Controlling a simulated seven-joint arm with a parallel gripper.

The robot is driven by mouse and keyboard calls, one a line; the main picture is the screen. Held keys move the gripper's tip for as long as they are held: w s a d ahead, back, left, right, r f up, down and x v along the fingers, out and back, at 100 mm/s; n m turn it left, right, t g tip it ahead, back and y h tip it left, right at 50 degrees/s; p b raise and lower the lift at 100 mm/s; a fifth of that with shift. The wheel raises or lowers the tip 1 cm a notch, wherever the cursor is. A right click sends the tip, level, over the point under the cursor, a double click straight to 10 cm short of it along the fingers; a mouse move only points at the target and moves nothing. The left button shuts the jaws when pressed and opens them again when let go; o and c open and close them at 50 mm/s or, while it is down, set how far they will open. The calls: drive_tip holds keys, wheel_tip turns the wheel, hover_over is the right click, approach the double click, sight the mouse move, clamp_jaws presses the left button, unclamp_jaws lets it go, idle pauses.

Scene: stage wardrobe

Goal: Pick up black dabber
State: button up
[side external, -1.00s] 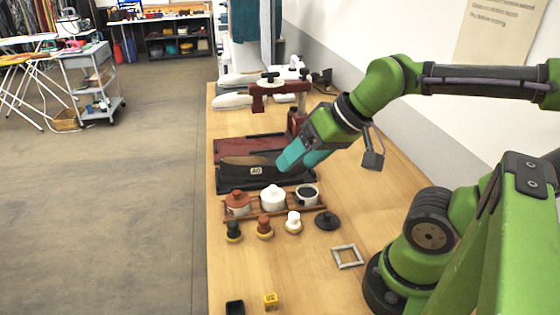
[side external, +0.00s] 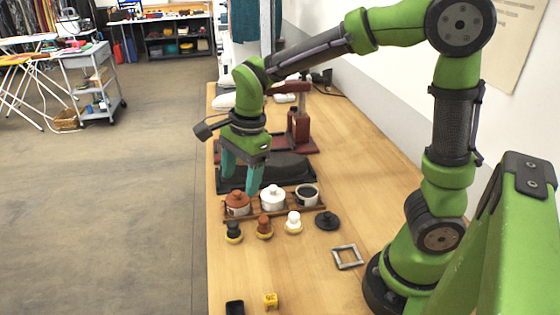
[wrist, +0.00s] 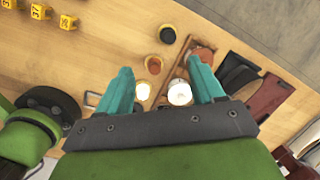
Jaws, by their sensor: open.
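The black dabber (side external: 233,230) stands on the wooden table at the left end of a row of dabbers, with a yellowish base below its black top. It also shows in the wrist view as a dark disc (wrist: 167,34), beyond my fingertips. My gripper (side external: 238,187) is open and empty, its teal fingers pointing down. It is above and behind the black dabber, close to the pot rack, and touches no dabber that I can see. In the wrist view my gripper (wrist: 160,65) has the brown dabber (wrist: 153,65) between its fingertips in the picture.
A white dabber (side external: 293,222) stands right of the brown one. Behind them a wooden rack holds a brown-lidded pot (side external: 237,204), a white pot (side external: 272,198) and a dark-topped pot (side external: 307,195). A black lid (side external: 327,220), grey frame (side external: 347,257) and yellow cube (side external: 270,300) lie nearer.

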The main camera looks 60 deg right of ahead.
sight(233, 223)
drive_tip(key=w+f+m, duration=0.1)
drive_tip(key=f+m, duration=0.2)
drive_tip(key=f, duration=0.2)
drive_tip(key=w+f+m, duration=0.1)
drive_tip(key=f+m, duration=0.2)
drive_tip(key=f, duration=0.2)
drive_tip(key=w+f+m, duration=0.1)
drive_tip(key=f+m, duration=0.2)
drive_tip(key=f, duration=0.3)
drive_tip(key=shift+w+a+f+h, duration=0.1)
drive_tip(key=shift+w+a+h, duration=0.2)
drive_tip(key=c, duration=1.1)
